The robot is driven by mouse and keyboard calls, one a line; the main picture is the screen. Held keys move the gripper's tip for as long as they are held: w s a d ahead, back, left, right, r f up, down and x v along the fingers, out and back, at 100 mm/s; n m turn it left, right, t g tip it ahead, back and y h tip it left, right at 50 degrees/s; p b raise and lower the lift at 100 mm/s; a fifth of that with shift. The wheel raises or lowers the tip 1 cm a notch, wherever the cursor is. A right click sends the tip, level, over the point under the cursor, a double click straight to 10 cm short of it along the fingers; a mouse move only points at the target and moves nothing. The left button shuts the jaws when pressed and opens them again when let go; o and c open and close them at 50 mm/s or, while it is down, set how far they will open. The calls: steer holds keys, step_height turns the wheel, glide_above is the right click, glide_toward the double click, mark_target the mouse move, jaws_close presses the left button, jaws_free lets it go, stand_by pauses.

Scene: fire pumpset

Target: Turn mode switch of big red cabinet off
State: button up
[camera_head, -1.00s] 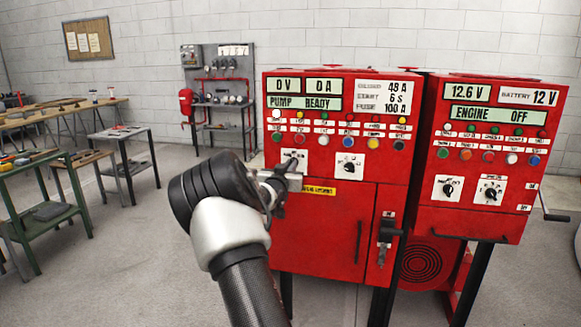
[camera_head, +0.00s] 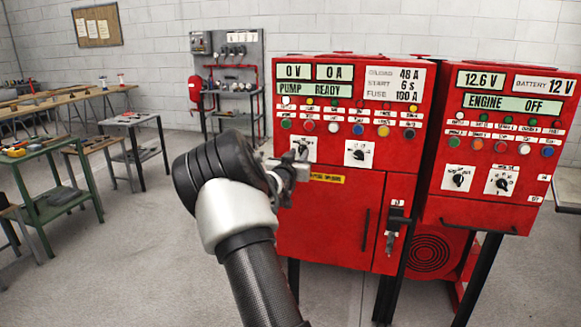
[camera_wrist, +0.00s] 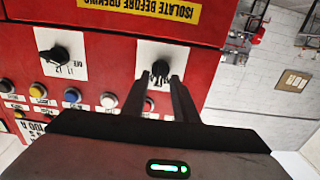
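The big red cabinet (camera_head: 325,225) stands in front of me with a "PUMP READY" display. It carries two black rotary knobs on white plates. The left knob (camera_head: 303,149) is partly covered by my gripper (camera_head: 300,160) in the head view. The right knob (camera_head: 359,153) is uncovered. In the wrist view, which is upside down, the left knob (camera_wrist: 160,70) lies just beyond or between the tips of my gripper (camera_wrist: 160,82). The two fingers are apart with a gap between them. Contact with the knob cannot be told. The other knob (camera_wrist: 56,58) is beside it.
A smaller red cabinet (camera_head: 483,205) with an "ENGINE OFF" display stands at the right. Below the knobs are a yellow label (camera_head: 327,178) and a door with a lever handle (camera_head: 395,225). Workbenches (camera_head: 60,105) are at the left. The floor between is clear.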

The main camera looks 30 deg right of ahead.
steer(key=v, duration=1.5)
steer(key=shift+s+a+p, duration=0.25)
steer(key=shift+p, duration=0.1)
steer(key=s+a+r+n+g+y, duration=0.1)
steer(key=s+a+n+y, duration=0.1)
steer(key=s+a+y, duration=0.45)
steer(key=s+a+r+n+y, duration=0.1)
steer(key=a+n+y, duration=0.15)
steer(key=a, duration=0.75)
steer(key=s+a+r+n+g+y, duration=0.1)
steer(key=s+a+y, duration=0.35)
steer(key=a, duration=0.35)
steer(key=s+a+f+n+g, duration=0.1)
steer(key=s+a+n+g, duration=0.15)
steer(key=s, duration=0.75)
steer(key=s+a+n+g, duration=0.1)
steer(key=s+a+n, duration=0.15)
steer(key=s, duration=0.65)
step_height(320, 180, up, 16)
steer(key=s+p, duration=0.1)
steer(key=p, duration=1.6)
